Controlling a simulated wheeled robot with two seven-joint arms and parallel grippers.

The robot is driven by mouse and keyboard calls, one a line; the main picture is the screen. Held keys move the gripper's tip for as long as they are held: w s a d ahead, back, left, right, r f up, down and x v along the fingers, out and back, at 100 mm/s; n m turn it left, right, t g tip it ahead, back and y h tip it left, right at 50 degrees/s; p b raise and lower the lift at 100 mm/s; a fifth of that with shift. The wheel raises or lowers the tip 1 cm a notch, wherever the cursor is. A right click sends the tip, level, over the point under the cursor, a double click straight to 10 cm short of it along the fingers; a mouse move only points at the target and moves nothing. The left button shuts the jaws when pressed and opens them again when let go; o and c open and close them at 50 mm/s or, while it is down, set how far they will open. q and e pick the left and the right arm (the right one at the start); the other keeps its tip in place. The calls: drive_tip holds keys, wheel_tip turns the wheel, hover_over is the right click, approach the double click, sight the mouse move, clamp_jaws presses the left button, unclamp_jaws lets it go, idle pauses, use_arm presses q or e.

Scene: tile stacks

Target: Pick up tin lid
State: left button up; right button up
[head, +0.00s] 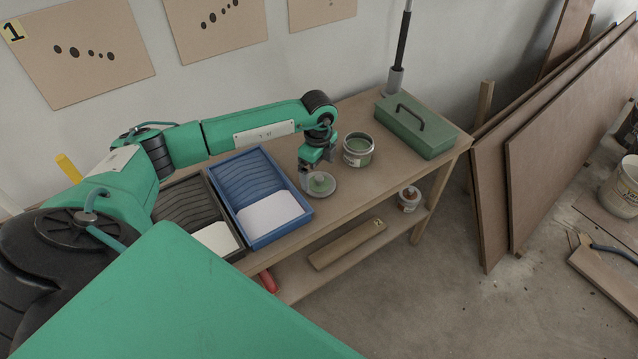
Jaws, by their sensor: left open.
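The tin lid (325,190) is a small round grey disc with a green middle, lying on the wooden workbench near its front edge. My left gripper (316,177) is open and points down right over the lid, with its fingertips at or just above it. I cannot tell whether they touch it. The gripper hides part of the lid's far left side. An open tin (358,150) with green inside stands just right of the lid and behind it. My right gripper is not in view.
A blue paint tray (304,212) and a dark tray (237,250) lie left of the lid. A green toolbox (418,128) stands at the bench's right end. A lower shelf holds a wooden block (345,244) and a small can (409,200). Brown boards (560,150) lean at right.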

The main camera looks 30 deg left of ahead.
sight(319, 177)
use_arm(q)
drive_tip(key=shift+d+f, duration=0.1)
drive_tip(key=shift+f, duration=1.9)
drive_tip(key=c, duration=0.8)
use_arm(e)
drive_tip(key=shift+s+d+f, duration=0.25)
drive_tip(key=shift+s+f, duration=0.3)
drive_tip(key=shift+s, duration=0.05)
use_arm(q)
drive_tip(key=shift+r, duration=0.1)
